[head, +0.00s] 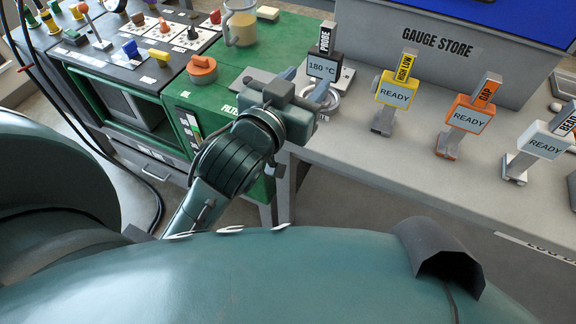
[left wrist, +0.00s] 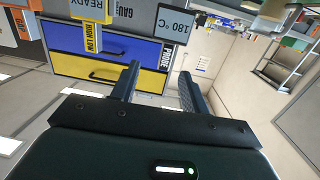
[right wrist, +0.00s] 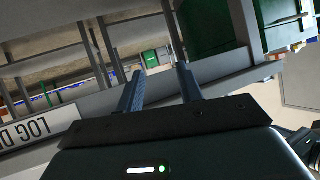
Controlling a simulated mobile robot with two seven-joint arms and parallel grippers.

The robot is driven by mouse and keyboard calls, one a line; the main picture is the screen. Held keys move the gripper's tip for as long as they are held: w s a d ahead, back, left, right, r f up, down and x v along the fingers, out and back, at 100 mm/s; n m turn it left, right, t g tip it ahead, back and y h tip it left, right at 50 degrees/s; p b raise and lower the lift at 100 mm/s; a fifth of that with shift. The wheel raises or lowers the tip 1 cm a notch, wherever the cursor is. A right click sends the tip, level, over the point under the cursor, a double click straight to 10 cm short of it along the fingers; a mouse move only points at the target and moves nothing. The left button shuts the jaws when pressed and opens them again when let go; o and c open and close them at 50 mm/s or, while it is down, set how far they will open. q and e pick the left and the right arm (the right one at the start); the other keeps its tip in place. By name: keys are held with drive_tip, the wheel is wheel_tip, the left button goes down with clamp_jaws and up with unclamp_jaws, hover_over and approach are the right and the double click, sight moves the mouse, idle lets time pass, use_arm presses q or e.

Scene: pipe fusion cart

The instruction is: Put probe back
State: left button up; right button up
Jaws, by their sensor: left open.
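The probe (head: 322,67) has a dark display reading 180 °C and a tag marked PROBE. My right gripper (right wrist: 160,72) is open and empty, facing the bench's underside, and is outside the head view.
On the grey bench to the right stand a yellow HIGH LOW gauge (head: 395,91), an orange GAP gauge (head: 469,114) and a white BEAD gauge (head: 545,141), before the GAUGE STORE box (head: 440,45). A mug (head: 240,24) and orange knob (head: 202,68) are left of the probe.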

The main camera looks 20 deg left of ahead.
use_arm(q)
drive_tip(key=s+f+g+h, duration=0.1)
drive_tip(key=s+f, duration=0.3)
drive_tip(key=f, duration=0.4)
drive_tip(key=s+d+f+m+g+h, duration=0.1)
drive_tip(key=s+f, duration=0.3)
drive_tip(key=f, duration=0.4)
drive_tip(key=s+d+f+g+h, duration=0.1)
drive_tip(key=s+f+g, duration=0.2)
drive_tip(key=f, duration=0.5)
drive_tip(key=shift+s+d+f+m+g, duration=0.3)
drive_tip(key=shift+s+f+m, duration=0.1)
drive_tip(key=shift+s, duration=0.35)
use_arm(e)
drive_tip(key=shift+s+d+f, duration=0.1)
drive_tip(key=shift+s+f, duration=0.05)
drive_tip(key=shift+f, duration=0.05)
